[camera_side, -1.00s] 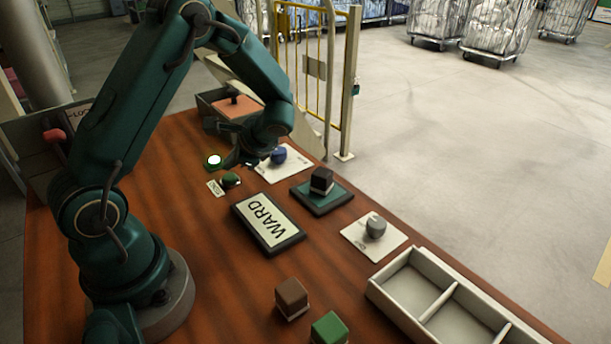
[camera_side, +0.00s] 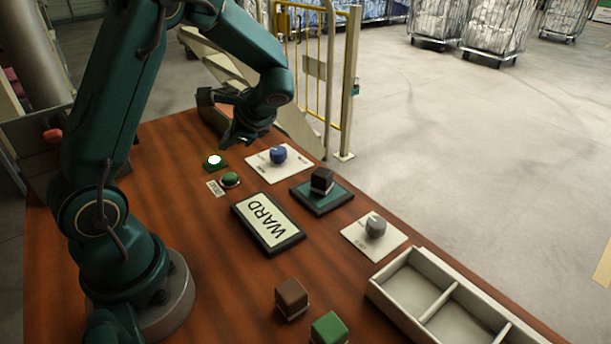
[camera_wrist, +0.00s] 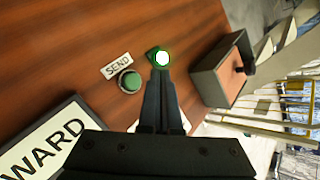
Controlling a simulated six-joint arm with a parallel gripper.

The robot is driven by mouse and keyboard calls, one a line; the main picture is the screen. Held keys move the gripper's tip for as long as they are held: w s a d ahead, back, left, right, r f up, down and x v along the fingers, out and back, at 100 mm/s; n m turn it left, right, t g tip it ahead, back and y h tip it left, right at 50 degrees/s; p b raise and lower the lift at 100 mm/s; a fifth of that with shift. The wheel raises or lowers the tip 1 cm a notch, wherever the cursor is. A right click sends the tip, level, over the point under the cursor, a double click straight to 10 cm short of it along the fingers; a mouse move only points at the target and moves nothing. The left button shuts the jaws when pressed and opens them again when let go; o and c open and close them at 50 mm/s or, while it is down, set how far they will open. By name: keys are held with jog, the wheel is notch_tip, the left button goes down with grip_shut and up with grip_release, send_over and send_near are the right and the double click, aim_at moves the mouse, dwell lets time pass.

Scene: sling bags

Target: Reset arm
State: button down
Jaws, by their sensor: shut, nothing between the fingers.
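My gripper (camera_side: 230,141) is shut and empty. In the side view it hangs over the far part of the table, beyond the lit lamp (camera_side: 214,161). In the wrist view the closed fingers (camera_wrist: 161,76) overlap the lower edge of the glowing lamp (camera_wrist: 162,58) in the picture. The green SEND button (camera_side: 230,179) sits beside the lamp, and it also shows in the wrist view (camera_wrist: 130,81), left of the fingers. The WARD sign (camera_side: 268,222) lies flat on the table, nearer the front.
A blue knob (camera_side: 278,154) and a grey knob (camera_side: 376,227) stand on white plates. A dark block (camera_side: 321,180) sits on a green pad. Brown (camera_side: 291,297) and green (camera_side: 329,328) blocks lie in front, beside a divided tray (camera_side: 397,309). An open box (camera_wrist: 209,85) is at the back.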

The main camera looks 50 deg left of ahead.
jog(key=s+d+r+n+t+h, duration=0.2)
jog(key=d+r+t, duration=0.1)
jog(key=d+r, duration=0.35)
jog(key=s+d+n+t+h, duration=0.2)
jog(key=s+d+h, duration=0.1)
jog(key=d, duration=0.4)
jog(key=s+d+n+t+h, duration=0.2)
jog(key=s+d+h, duration=0.1)
jog(key=d, duration=0.5)
jog(key=shift+r+n+t+h, duration=0.3)
jog(key=shift+r+h, duration=0.15)
jog(key=shift+h, duration=0.05)
